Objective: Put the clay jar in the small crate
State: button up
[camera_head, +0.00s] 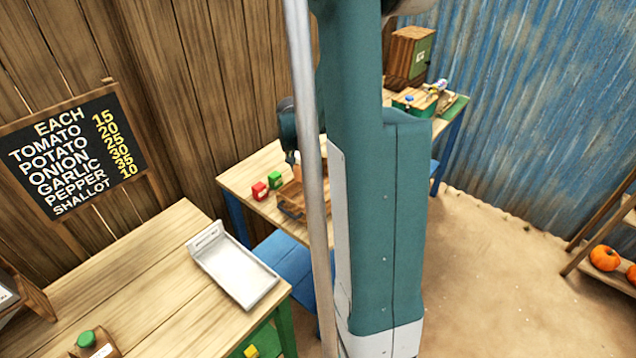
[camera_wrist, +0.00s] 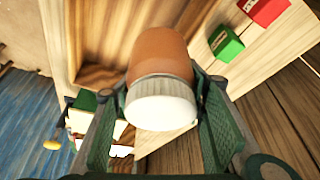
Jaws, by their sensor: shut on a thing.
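The clay jar (camera_wrist: 160,55) is orange-brown with a pale ribbed lid (camera_wrist: 162,103). In the wrist view my gripper (camera_wrist: 158,92) is shut on it, with one green finger on each side and the lid toward the camera. The small wooden crate (camera_head: 291,208) stands on the far table, partly behind my arm in the head view. In the wrist view a wooden part, likely the crate (camera_wrist: 100,76), shows beside and behind the jar. The jar's lower end is hidden, so I cannot tell its height over the crate. My arm hides most of the grip in the head view.
A red block (camera_head: 259,191) and a green block (camera_head: 275,179) sit on the table left of the crate. A green tray with small items (camera_head: 420,103) and a wooden box (camera_head: 408,55) stand farther back. A metal scale tray (camera_head: 235,270) lies on the near table.

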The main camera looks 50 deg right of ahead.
send_over(316, 194)
jog(key=a, duration=0.2)
jog(key=shift+s+d, duration=0.15)
jog(key=shift+s, duration=0.3)
jog(key=shift+f, duration=0.15)
jog(key=shift+f+b, duration=0.3)
jog(key=shift+f, duration=2.55)
jog(key=shift+f, duration=2.1)
jog(key=shift+f+b, duration=0.15)
jog(key=shift+b, duration=0.2)
jog(key=o, duration=1)
